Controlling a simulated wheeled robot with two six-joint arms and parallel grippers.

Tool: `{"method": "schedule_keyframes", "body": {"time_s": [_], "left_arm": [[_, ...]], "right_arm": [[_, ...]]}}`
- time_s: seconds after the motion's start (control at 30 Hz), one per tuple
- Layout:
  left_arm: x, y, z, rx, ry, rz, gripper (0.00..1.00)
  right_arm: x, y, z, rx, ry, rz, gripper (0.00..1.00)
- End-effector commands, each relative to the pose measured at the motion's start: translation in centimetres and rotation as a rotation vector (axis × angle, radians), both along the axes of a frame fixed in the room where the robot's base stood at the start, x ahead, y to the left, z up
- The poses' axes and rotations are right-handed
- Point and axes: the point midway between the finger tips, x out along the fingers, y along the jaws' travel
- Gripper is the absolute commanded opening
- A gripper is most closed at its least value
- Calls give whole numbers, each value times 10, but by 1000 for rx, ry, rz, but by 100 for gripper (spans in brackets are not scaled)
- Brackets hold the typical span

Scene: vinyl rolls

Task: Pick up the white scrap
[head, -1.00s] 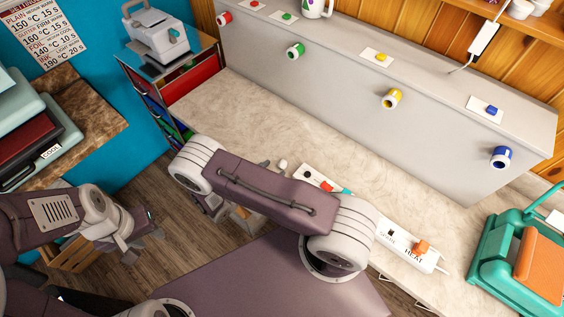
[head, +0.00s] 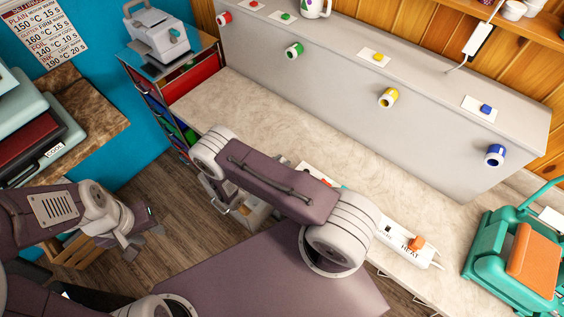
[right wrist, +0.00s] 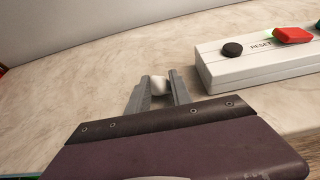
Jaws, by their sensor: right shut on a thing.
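The white scrap (right wrist: 158,86) is a small pale piece held between the two fingertips of my right gripper (right wrist: 157,92) in the right wrist view. The fingers are shut on it, just above the pale worktop, left of a white switch box. In the head view my right forearm hides the right gripper and the scrap. My left gripper (head: 143,238) hangs over the wooden floor at lower left, away from the worktop; I cannot tell whether its fingers are apart.
The white switch box (right wrist: 255,65) with a black reset button and a red switch lies close right of my right gripper. The pale worktop (head: 400,180) is largely clear. A grey panel (head: 330,75) with coloured pegs stands behind it. A teal press (head: 500,250) is at right.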

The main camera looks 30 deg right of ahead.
Motion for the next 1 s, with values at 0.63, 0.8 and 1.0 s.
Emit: {"method": "schedule_keyframes", "body": {"time_s": [0.63,0.8,1.0], "left_arm": [[0,0,-8,0,0,0,36],[0,0,-13,0,0,0,36],[0,0,-16,0,0,0,36]], "right_arm": [[-26,-33,65,-1,3,-3,0],[-51,-65,87,1,1,-5,0],[-68,-87,105,1,1,-2,0]]}}
